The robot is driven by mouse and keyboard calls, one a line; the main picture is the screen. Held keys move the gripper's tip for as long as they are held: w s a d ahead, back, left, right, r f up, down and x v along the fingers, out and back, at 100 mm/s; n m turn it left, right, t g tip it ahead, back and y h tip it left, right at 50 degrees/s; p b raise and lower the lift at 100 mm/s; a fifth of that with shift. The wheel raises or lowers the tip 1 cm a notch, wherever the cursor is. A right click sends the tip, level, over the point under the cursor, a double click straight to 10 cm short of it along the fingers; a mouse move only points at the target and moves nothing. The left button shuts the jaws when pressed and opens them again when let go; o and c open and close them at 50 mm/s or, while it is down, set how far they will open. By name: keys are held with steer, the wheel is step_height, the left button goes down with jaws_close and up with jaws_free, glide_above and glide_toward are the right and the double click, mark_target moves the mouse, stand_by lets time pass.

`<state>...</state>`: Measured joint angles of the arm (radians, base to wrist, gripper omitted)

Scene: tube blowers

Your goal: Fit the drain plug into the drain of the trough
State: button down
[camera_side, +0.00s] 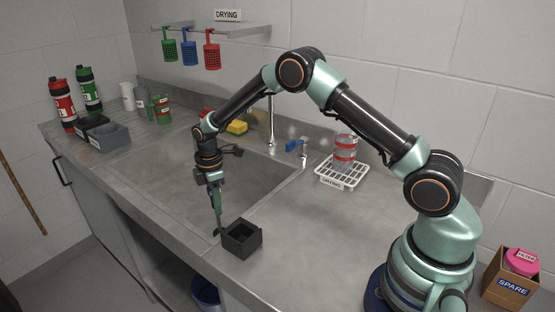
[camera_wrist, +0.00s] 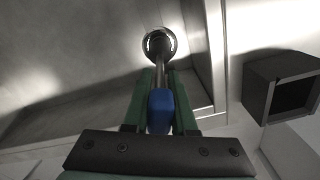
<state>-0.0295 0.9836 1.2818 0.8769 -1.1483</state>
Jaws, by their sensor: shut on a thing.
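My gripper (camera_side: 217,208) points down over the front edge of the trough (camera_side: 180,165), beside a small black open box. In the wrist view its green fingers (camera_wrist: 160,88) are shut on the blue grip of the drain plug (camera_wrist: 160,108). A grey stem runs from the grip to a round, metal-rimmed dark end. In the side view the plug is a small dark shape below the fingertips, near the box's left side. I cannot tell whether it touches the counter. The drain is not clearly visible.
The black box (camera_side: 231,247) stands on the front counter; it also shows in the wrist view (camera_wrist: 258,92). A tap (camera_side: 271,125) and yellow sponge (camera_side: 237,128) are behind the trough. A white rack (camera_side: 330,182) holds a red-and-grey can (camera_side: 345,150). Grey bins (camera_side: 109,137) stand left.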

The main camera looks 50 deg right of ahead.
glide_above(220, 231)
steer(key=shift+w+d+f, duration=0.1)
steer(key=shift+f, duration=1)
steer(key=shift+w+d+f, duration=0.1)
steer(key=shift+f, duration=1.05)
steer(key=c, duration=0.7)
jaws_free()
steer(key=shift+c, duration=0.2)
